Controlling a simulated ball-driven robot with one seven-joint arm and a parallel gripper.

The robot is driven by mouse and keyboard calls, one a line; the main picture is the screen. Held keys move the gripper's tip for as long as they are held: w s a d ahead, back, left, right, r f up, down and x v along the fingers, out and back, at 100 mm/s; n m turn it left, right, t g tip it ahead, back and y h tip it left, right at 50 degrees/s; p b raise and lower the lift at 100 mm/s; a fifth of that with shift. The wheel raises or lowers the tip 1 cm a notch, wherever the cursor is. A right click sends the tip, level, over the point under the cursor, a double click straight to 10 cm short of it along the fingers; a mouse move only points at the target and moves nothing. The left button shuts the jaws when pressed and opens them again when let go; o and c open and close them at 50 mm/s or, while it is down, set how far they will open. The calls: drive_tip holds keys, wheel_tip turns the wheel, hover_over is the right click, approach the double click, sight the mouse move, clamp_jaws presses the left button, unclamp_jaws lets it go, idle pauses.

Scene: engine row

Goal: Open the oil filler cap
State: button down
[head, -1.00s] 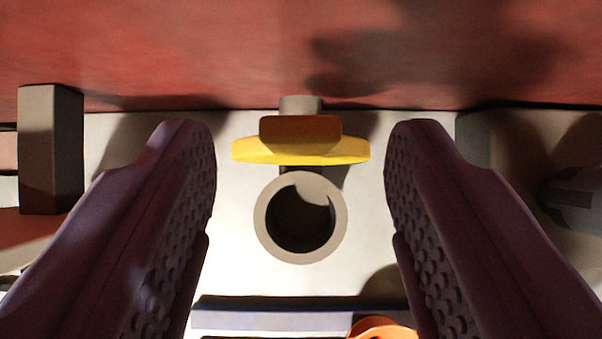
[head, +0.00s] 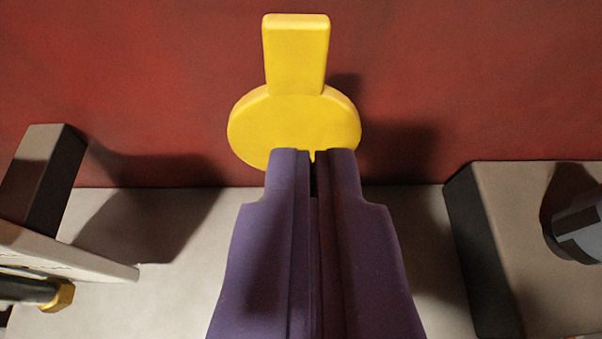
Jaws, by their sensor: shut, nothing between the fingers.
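The yellow oil filler cap (head: 294,125) is at the top middle of the view. Its round disc faces me and its flat tab (head: 296,52) points up. It appears to stand upright against the red background, with its shadow to the right. My gripper (head: 313,157) is shut and empty. Its purple fingertips overlap the lower edge of the disc in the picture; I cannot tell whether they touch it. The filler neck is not visible, and my fingers cover the area below the cap.
A red surface (head: 130,70) fills the back above a pale deck (head: 180,290). A dark block (head: 40,180) and a pale bar (head: 75,257) are at left. A large grey-brown block (head: 530,240) with a dark round part (head: 580,225) stands at right.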

drive_tip(key=s+t+b, duration=0.4)
drive_tip(key=s, duration=0.4)
drive_tip(key=b, duration=0.2)
approach(292, 55)
drive_tip(key=shift+t+y, duration=0.3)
drive_tip(key=shift+y, duration=0.1)
drive_tip(key=w, duration=0.4)
drive_tip(key=w+f, duration=0.1)
drive_tip(key=w, duration=0.1)
drive_tip(key=shift+w+d+f, duration=0.1)
drive_tip(key=shift+w+d, duration=0.15)
drive_tip(key=shift+w, duration=0.15)
